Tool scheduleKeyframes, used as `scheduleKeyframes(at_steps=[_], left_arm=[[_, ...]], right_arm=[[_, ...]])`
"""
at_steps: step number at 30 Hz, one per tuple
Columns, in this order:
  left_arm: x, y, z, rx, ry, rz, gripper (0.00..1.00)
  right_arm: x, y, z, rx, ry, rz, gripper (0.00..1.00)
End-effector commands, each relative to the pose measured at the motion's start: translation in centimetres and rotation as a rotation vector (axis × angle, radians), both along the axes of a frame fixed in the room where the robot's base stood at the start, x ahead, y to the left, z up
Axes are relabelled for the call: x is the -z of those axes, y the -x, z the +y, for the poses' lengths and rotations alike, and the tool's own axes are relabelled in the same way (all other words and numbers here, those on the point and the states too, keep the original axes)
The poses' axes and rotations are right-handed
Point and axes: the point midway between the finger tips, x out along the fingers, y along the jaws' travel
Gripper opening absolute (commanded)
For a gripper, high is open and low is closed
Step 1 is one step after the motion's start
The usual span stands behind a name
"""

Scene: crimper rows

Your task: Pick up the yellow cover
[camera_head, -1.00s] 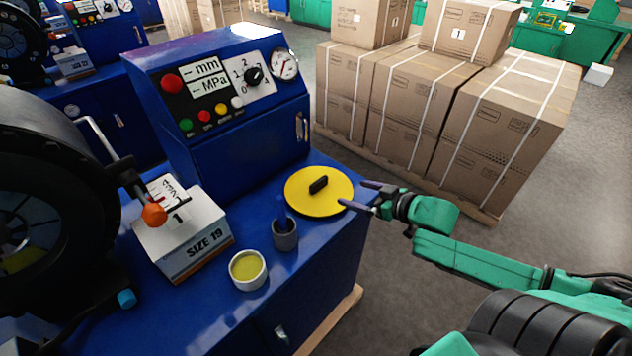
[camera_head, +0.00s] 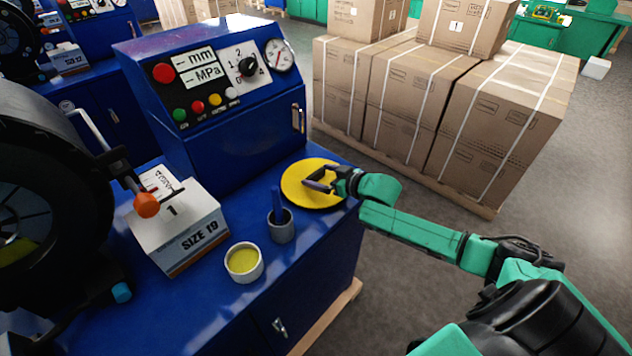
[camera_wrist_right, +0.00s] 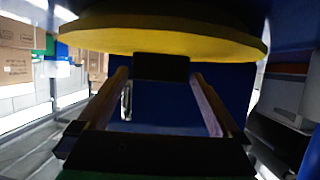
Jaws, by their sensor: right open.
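The yellow cover (camera_head: 299,197) is a round flat disc lying on the blue bench top, with a black handle on its upper face. My right gripper (camera_head: 318,180) is over the cover, its open fingers at the handle and partly hiding it. In the right wrist view the cover (camera_wrist_right: 165,38) spans the top, and its black handle (camera_wrist_right: 161,67) sits between the two spread fingertips. I cannot tell whether either finger touches it. My left gripper is out of view.
A dark cup (camera_head: 281,228) with a blue tool and a white cup of yellow contents (camera_head: 244,262) stand near the cover. A SIZE 19 box (camera_head: 180,232) is further left. The control panel (camera_head: 225,80) rises behind. Strapped cartons (camera_head: 420,110) stand beyond the bench.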

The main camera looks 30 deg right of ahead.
Motion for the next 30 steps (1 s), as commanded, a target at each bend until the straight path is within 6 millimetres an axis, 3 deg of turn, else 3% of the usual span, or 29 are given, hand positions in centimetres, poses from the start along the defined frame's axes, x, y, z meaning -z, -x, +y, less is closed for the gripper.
scheduleKeyframes(at_steps=[3, 11, 18, 26, 30], left_arm=[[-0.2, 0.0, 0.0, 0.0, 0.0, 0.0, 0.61], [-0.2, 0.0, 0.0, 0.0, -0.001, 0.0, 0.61], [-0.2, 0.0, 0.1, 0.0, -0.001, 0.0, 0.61], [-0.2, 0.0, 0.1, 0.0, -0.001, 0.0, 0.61], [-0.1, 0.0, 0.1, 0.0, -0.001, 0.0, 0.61]], right_arm=[[0.5, -1.6, 0.5, 0.001, -0.001, -0.003, 1.0], [0.8, -1.9, 0.6, 0.0, 0.0, 0.0, 1.0], [0.7, -2.0, 0.6, 0.0, -0.001, -0.003, 0.17], [0.5, -2.0, 0.6, 0.0, -0.001, -0.003, 0.17], [-0.9, -2.0, 0.5, 0.0, 0.002, -0.005, 0.17]])
